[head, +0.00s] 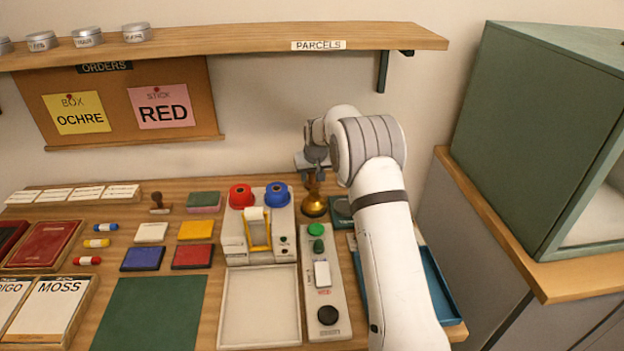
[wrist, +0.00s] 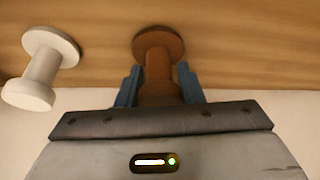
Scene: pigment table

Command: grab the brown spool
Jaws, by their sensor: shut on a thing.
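The brown spool (wrist: 158,48) is in the wrist view at the top middle, with its round flange against the wooden surface. My gripper (wrist: 159,85) is shut on it, with one blue finger on each side of its stem. The lower end of the spool is partly hidden by my gripper's body. In the head view my gripper (head: 314,165) is at the back of the table near the wall, and a brown bit shows beneath it, too small to make out clearly.
A white spool (wrist: 42,68) stands left of the brown one in the wrist view. In the head view a brass bell-shaped thing (head: 314,205) is just below my gripper. A machine with red and blue rolls (head: 257,235) stands to the left. The parcels shelf (head: 230,40) runs above.

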